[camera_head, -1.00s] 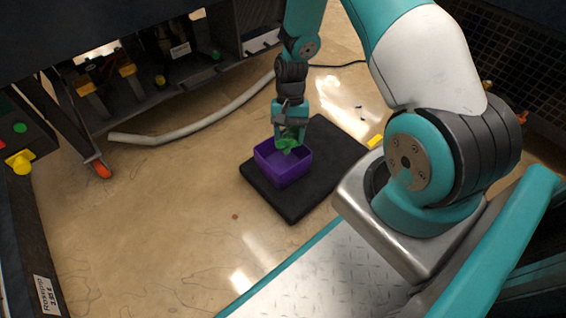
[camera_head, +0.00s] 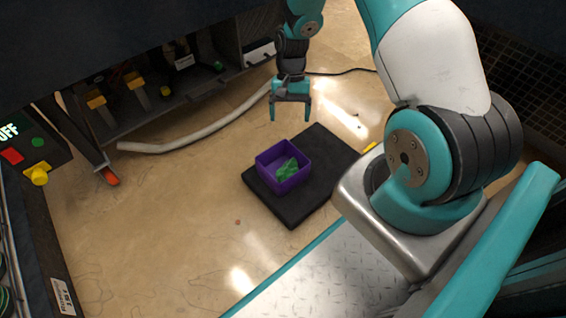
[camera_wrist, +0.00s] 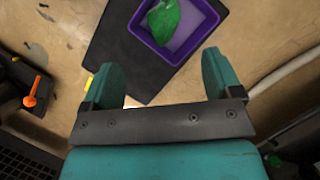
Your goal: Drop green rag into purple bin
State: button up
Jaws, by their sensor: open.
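The bin stands on a black mat (camera_head: 318,151) on the floor. My gripper (camera_head: 290,116) is open and empty, above and slightly behind the bin, clear of it. In the wrist view, the rag (camera_wrist: 164,19) and the purple bin (camera_wrist: 163,52) show at the top, beyond the spread teal fingers of my gripper (camera_wrist: 160,75).
A pale hose (camera_head: 190,139) runs along the floor to the left. A dark machine frame with yellow-capped parts (camera_head: 96,101) stands behind it. A control panel (camera_head: 25,155) is at the far left. The floor in front of the mat is mostly clear.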

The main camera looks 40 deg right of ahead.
jog(key=p+v, duration=0.2)
jog(key=v, duration=0.5)
jog(key=shift+r+p, duration=0.2)
jog(key=shift+p, duration=0.15)
jog(key=s+a+r+n+t+p, duration=0.1)
jog(key=s+a+r+n+p, duration=0.15)
jog(key=a+r, duration=0.6)
jog(key=s+a+r+n+t+p, duration=0.15)
jog(key=a+r+n, duration=0.35)
jog(key=r, duration=0.7)
jog(key=s+a+r+n+y+p, duration=0.1)
jog(key=s+a+r+n+p, duration=0.25)
jog(key=s+a+r, duration=0.4)
jog(key=s+a+r+n+p, duration=0.3)
jog(key=s+a+r+n, duration=0.1)
jog(key=s+r, duration=0.5)
notch_tip(320, 180, up, 36)
jog(key=p, duration=3.6)
jog(key=shift+s+d+t, duration=0.15)
jog(key=shift+t, duration=0.3)
